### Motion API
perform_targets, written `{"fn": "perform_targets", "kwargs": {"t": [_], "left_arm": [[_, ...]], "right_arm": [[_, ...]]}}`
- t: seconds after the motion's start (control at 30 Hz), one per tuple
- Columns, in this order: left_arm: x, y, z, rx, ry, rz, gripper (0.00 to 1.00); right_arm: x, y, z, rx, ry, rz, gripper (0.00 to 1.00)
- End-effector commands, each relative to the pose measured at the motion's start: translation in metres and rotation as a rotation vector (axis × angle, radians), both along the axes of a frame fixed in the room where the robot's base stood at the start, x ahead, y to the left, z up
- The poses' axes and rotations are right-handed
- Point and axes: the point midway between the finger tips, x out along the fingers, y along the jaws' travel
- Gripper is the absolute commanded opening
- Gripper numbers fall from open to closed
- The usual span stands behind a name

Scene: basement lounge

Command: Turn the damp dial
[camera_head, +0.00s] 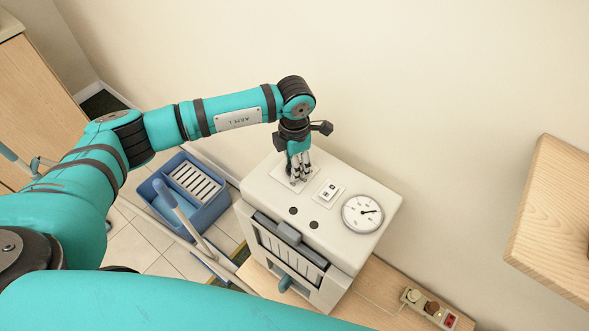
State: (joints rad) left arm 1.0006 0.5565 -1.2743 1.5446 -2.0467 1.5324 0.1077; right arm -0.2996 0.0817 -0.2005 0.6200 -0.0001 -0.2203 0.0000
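A white box-shaped machine (338,240) stands on a wooden surface right of centre. Its sloping top has a round white gauge (362,214) with a dark needle, a small rocker switch (329,191) and two dark round spots. My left gripper (298,179) points down at a pale square plate (283,177) at the far left corner of the top. Its fingers are close together at the plate. They hide the plate's middle, so I cannot make out a dial there or whether the fingers hold one. My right gripper is out of view.
A blue bucket (223,199) with a pale slotted insert and a long handle stands on the tiled floor left of the machine. A power strip (428,308) lies at lower right. A wooden shelf (556,220) juts in at right.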

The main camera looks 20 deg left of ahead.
Motion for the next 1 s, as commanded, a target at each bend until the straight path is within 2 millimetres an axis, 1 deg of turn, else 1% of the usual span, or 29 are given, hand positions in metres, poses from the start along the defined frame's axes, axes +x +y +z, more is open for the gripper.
{"fn": "perform_targets", "kwargs": {"t": [0.03,0.1,0.4,0.7,1.0], "left_arm": [[0.001,0.000,-0.006,0.000,-0.004,-0.041,0.11],[0.001,0.000,-0.006,0.000,-0.003,-0.099,0.11],[0.000,0.000,-0.004,-0.001,-0.001,-0.298,0.11],[0.000,0.000,-0.001,-0.001,0.000,-0.392,0.11],[0.000,0.000,0.000,-0.001,0.002,-0.406,0.11]], "right_arm": [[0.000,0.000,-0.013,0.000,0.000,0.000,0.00],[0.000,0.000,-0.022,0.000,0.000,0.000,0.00],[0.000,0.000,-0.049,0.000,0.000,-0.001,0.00],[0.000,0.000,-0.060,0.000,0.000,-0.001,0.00],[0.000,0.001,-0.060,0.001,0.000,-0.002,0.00]]}}
